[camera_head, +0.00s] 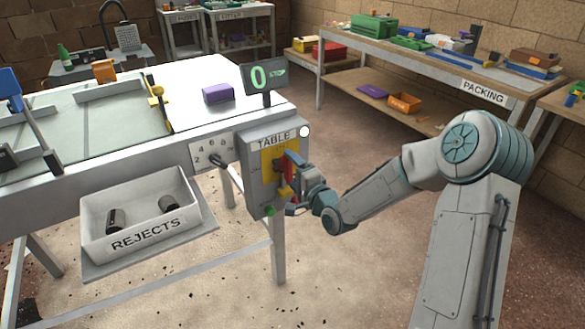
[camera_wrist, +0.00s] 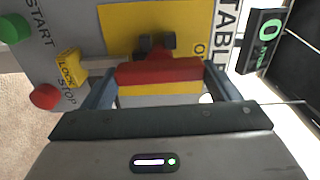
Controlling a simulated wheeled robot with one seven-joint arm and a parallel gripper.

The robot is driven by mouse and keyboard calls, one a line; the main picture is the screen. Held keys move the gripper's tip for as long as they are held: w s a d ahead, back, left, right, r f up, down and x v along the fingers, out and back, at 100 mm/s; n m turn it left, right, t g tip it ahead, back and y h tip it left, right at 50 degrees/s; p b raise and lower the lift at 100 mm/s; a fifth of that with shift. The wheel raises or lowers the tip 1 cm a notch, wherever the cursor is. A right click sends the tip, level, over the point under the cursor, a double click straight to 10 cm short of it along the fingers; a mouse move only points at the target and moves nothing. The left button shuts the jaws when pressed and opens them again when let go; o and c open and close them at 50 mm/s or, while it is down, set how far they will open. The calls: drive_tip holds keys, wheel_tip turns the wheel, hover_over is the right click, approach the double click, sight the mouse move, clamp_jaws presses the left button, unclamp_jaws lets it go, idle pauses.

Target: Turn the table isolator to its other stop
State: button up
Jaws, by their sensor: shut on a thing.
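The table isolator is a red handle (camera_head: 290,164) on a yellow plate (camera_head: 267,158), on the front of a grey box (camera_head: 255,182) marked TABLE. In the wrist view the red handle (camera_wrist: 158,70) lies across the picture, along the box's upright direction, with lettering starting with O near its right end. My gripper (camera_wrist: 160,80) is shut on the handle, one finger at each end. In the head view my gripper (camera_head: 293,178) hides part of the handle. A yellow LOCK piece (camera_wrist: 69,68) sits to the left of the handle in the wrist view.
A green START button (camera_wrist: 14,28) and a red STOP button (camera_wrist: 44,96) sit on the box near the handle. A display (camera_head: 265,78) showing a green 0 stands above. A REJECTS tray (camera_head: 140,236) and a numbered dial (camera_head: 212,155) are to the left. The floor right of the box is clear.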

drive_tip(key=shift+m, duration=0.4)
drive_tip(key=o, duration=0.9)
drive_tip(key=p+v, duration=0.1)
drive_tip(key=v, duration=1.3)
